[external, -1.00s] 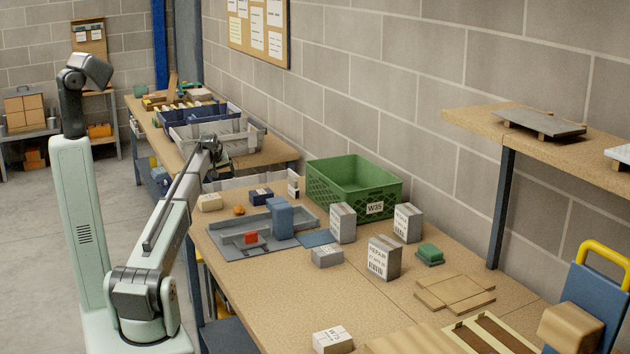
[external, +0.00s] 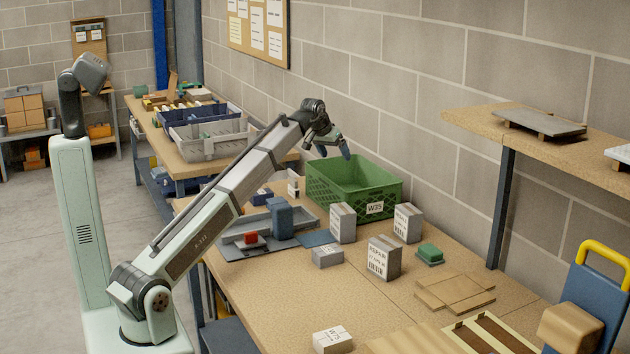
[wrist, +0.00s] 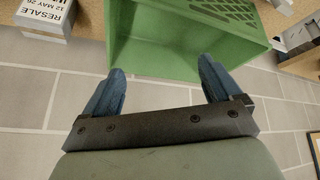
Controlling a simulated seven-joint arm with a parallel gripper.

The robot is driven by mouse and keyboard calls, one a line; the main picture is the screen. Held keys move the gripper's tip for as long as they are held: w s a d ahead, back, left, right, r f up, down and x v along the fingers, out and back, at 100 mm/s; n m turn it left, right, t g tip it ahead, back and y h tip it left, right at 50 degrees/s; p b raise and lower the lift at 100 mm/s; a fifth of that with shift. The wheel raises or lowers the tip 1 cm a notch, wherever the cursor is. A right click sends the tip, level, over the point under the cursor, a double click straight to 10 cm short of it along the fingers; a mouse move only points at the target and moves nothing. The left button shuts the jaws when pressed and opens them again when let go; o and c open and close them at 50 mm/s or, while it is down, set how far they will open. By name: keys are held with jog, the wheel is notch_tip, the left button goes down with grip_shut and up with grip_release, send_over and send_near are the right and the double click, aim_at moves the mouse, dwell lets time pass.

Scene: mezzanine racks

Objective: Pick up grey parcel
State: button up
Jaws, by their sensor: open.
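Several grey parcels with white labels stand on the workbench. A tall one (external: 343,226) is in front of the green crate, another tall one (external: 407,226) is at the crate's right corner, and a larger one (external: 383,262) is nearer. A low one (external: 327,256) lies left of these, and another low one (external: 332,341) is at the near edge. I cannot tell which is meant. My gripper (external: 334,148) is raised by the green crate, open and empty. In the wrist view its blue fingers (wrist: 163,78) are apart, and a labelled grey parcel (wrist: 47,14) shows at top left.
The green crate (external: 375,206) stands against the wall, below my gripper. A grey tray (external: 240,248) with a blue object (external: 280,218) lies at left. A green item (external: 430,254) and flat cardboard (external: 453,291) lie at right.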

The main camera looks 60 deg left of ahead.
jog(key=w+d+r+m, duration=0.1)
jog(key=d+m, duration=0.1)
jog(key=d, duration=0.5)
jog(key=m+g+h, duration=0.4)
jog(key=m+h, duration=1.1)
jog(key=m, duration=0.5)
send_over(379, 238)
jog(key=a, duration=0.1)
jog(key=f, duration=0.9)
jog(key=shift+s+a+f, duration=0.2)
jog(key=shift+s+f, duration=0.05)
jog(key=shift+f, duration=0.05)
notch_tip(379, 238, down, 7)
jog(key=shift+r, duration=0.1)
jog(key=shift+x, duration=2.55)
jog(key=shift+r, duration=0.1)
